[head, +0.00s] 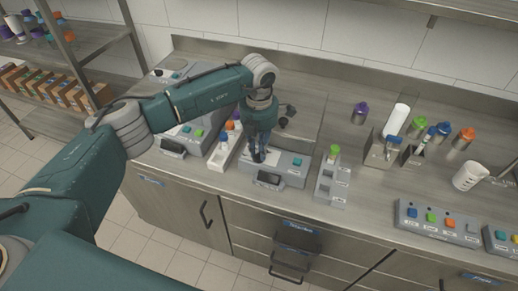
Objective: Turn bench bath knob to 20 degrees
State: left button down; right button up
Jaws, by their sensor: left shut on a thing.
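My left gripper (258,155) reaches straight down onto the top of a grey bench unit (289,172) in the middle of the counter. Its fingers are shut on what appears to be the unit's knob, which they hide, so the knob's angle cannot be read. The unit has a small dark display (268,180) on its front and a teal button (297,161) to the right of the gripper. The labels are too small to read. My right gripper is not in view.
A similar grey unit with a display (172,147) stands to the left, with a white rack (222,155) between. A grey holder with a green-capped vial (333,151) stands close on the right. Bottles and a button panel (437,224) are further right.

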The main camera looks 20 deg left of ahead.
pick_arm(q)
jog(key=shift+f+n+b, duration=0.1)
jog(key=shift+n+b, duration=0.5)
jog(key=shift+n, duration=0.4)
jog(key=n+b, duration=0.1)
jog(key=n, duration=0.2)
jog(key=shift+a+b, duration=0.15)
jog(key=shift+b, duration=0.15)
jog(key=n+b, duration=0.1)
jog(key=n, duration=0.3)
jog(key=shift+s, duration=0.1)
jog(key=n+b, duration=0.1)
jog(key=n, duration=0.2)
jog(key=shift+s+n, duration=0.1)
jog(key=shift+n, duration=0.2)
jog(key=n+b, duration=0.1)
jog(key=n, duration=0.4)
jog(key=shift+s+n, duration=0.15)
jog(key=shift+n, duration=0.15)
jog(key=n, duration=0.5)
jog(key=shift+s+r+n+b, duration=0.1)
jog(key=shift+r+n+b, duration=0.1)
jog(key=shift+n+b, duration=0.15)
jog(key=c, duration=1.7)
grip_release()
